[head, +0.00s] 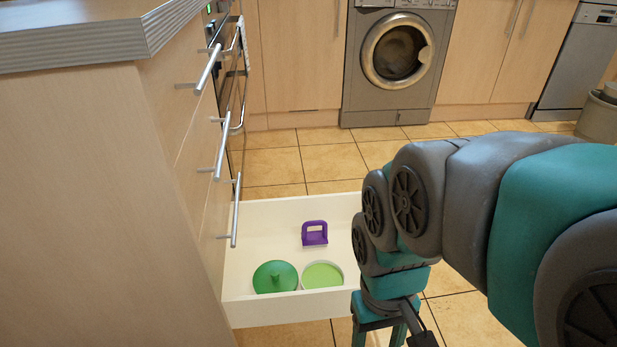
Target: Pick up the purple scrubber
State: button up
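The purple scrubber (315,233) has a raised handle and sits in the open white drawer (259,312), towards its back. My gripper (379,337) points down at the bottom of the head view, near the drawer's front right corner. It is to the right of the scrubber and nearer to the camera, not touching it. Its two teal fingers stand apart with nothing seen between them. The fingertips are cut off by the lower edge of the picture. My arm hides the right part of the drawer.
A wooden cabinet (80,200) with a countertop (100,42) stands at left. A washing machine (395,60) is behind. Tiled floor (335,160) between is clear.

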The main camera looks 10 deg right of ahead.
aim_at(310, 240)
jog(key=k, duration=1.15)
